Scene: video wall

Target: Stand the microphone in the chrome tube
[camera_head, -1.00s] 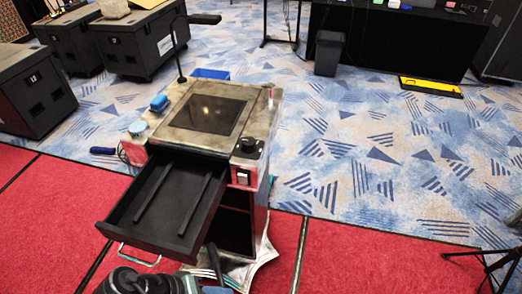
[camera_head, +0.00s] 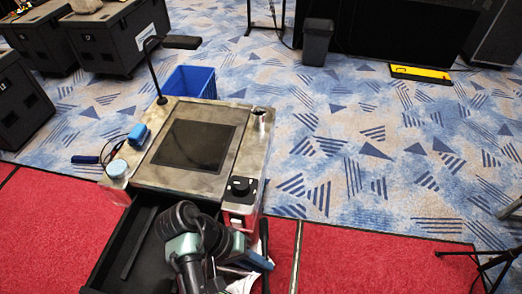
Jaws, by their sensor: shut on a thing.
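A small chrome tube (camera_head: 262,113) stands at the far right corner of the desk unit's top. My gripper (camera_head: 255,258) is low in the view, in front of the unit's right side and below its top. It is shut on a slim dark upright thing (camera_head: 264,236), which looks like the microphone. The fingers and the held thing's lower part are hard to make out. The held thing is well apart from the tube, nearer to me.
The desk unit's top (camera_head: 228,150) carries a dark panel, a black knob (camera_head: 241,189), a gooseneck lamp (camera_head: 180,42), a blue block (camera_head: 138,135) and a round light-blue thing (camera_head: 117,168). Its drawer (camera_head: 112,262) is open beneath my arm. A blue crate (camera_head: 190,82) stands behind.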

